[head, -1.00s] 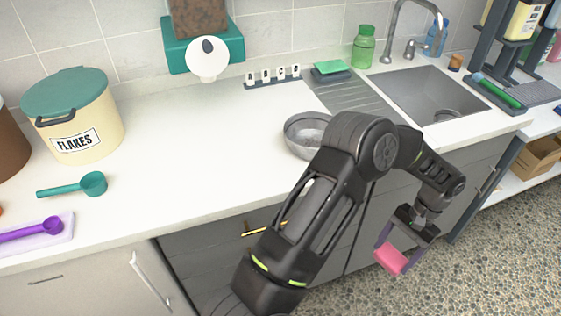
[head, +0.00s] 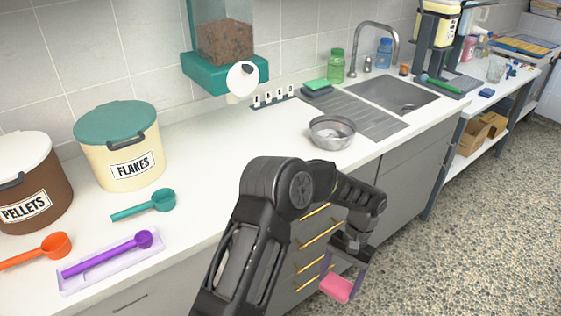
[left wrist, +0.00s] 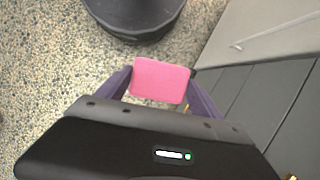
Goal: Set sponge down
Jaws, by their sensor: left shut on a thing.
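A pink sponge (head: 337,287) is held between the fingers of my left gripper (head: 345,276), out in front of the drawers and below counter height, over the floor. In the left wrist view the pink sponge (left wrist: 160,80) shows flat between the two purple-grey fingers of the left gripper (left wrist: 160,84), which is shut on it. A green sponge (head: 316,85) lies on a dark holder at the back of the counter, left of the sink. My right gripper is in no view.
The white counter (head: 215,150) carries a metal bowl (head: 332,132), a flakes tub (head: 122,150), a pellets tub (head: 30,185) and several scoops. The sink (head: 395,95) and its ribbed drainer (head: 365,118) are at the back right. Bare counter lies left of the bowl.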

